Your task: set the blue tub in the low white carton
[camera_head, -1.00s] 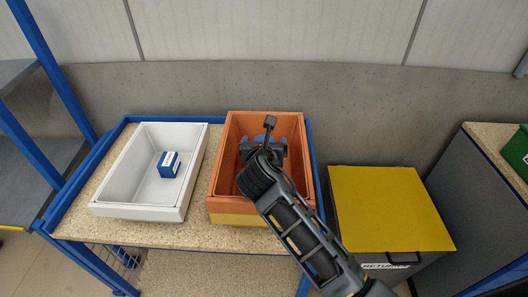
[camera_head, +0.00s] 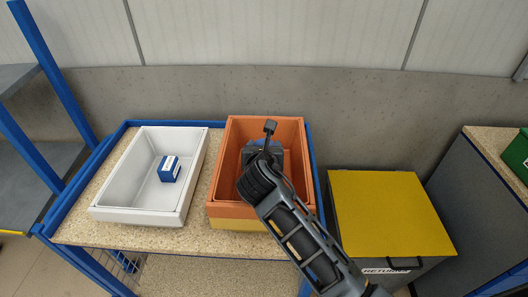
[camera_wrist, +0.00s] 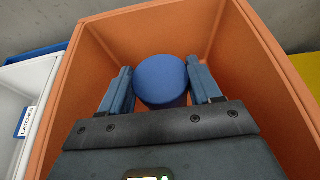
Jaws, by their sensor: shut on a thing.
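The blue tub (camera_wrist: 161,80) is round and shows between the two fingers of my gripper (camera_wrist: 160,92) in the wrist view. My gripper is shut on its sides, inside the orange crate (camera_wrist: 82,95). In the head view my gripper (camera_head: 263,152) is down within the orange crate (camera_head: 232,209), and my arm hides most of the tub. The low white carton (camera_head: 135,214) stands to the left of the crate, open at the top. A small blue and white box (camera_head: 169,169) sits inside it.
Both containers stand on a blue-framed table with a speckled top (camera_head: 150,235). The crate's walls rise around my gripper. A yellow-lidded returns bin (camera_head: 390,212) stands to the right. The carton's floor is free around the small box.

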